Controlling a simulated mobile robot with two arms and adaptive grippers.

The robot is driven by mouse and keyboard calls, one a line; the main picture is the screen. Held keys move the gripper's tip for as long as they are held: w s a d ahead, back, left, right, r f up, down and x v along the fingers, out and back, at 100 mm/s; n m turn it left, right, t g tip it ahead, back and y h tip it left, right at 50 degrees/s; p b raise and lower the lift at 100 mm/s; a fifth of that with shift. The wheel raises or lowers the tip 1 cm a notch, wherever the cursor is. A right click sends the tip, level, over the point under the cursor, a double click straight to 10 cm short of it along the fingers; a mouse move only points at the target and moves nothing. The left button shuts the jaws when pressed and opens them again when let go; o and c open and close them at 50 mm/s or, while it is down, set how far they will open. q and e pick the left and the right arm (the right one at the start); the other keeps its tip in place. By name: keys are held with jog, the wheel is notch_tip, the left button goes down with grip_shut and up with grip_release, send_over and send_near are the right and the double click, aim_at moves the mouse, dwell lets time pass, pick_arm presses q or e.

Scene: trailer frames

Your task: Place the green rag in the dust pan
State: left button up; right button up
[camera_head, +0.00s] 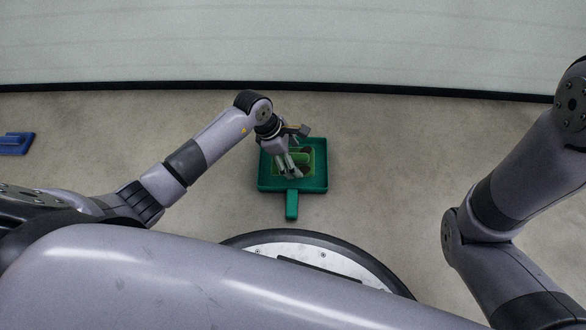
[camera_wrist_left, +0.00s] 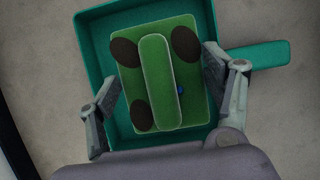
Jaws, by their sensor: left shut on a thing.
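The teal-green dust pan (camera_head: 318,185) lies on the floor in the middle of the head view, its handle (camera_head: 292,206) toward me. The green rag (camera_wrist_left: 188,100), a lighter green piece with dark round patches and a raised strip, shows within the pan's outline in the left wrist view; the pan's rim (camera_wrist_left: 92,32) surrounds it. My left gripper (camera_head: 291,172) is over the pan, shut on the rag, with a finger at either side of it. Whether the rag touches the pan's bottom I cannot tell. My right gripper is out of view.
A blue object (camera_head: 16,143) lies on the floor at the far left. A pale wall (camera_head: 300,40) with a dark lower edge runs across the back. The floor (camera_head: 390,150) right of the pan is clear up to my right arm.

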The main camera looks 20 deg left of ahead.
pick_arm(q)
notch_tip(320, 180, down, 5)
jog(key=b, duration=0.3)
jog(key=shift+r, duration=0.25)
jog(key=o, duration=1.1)
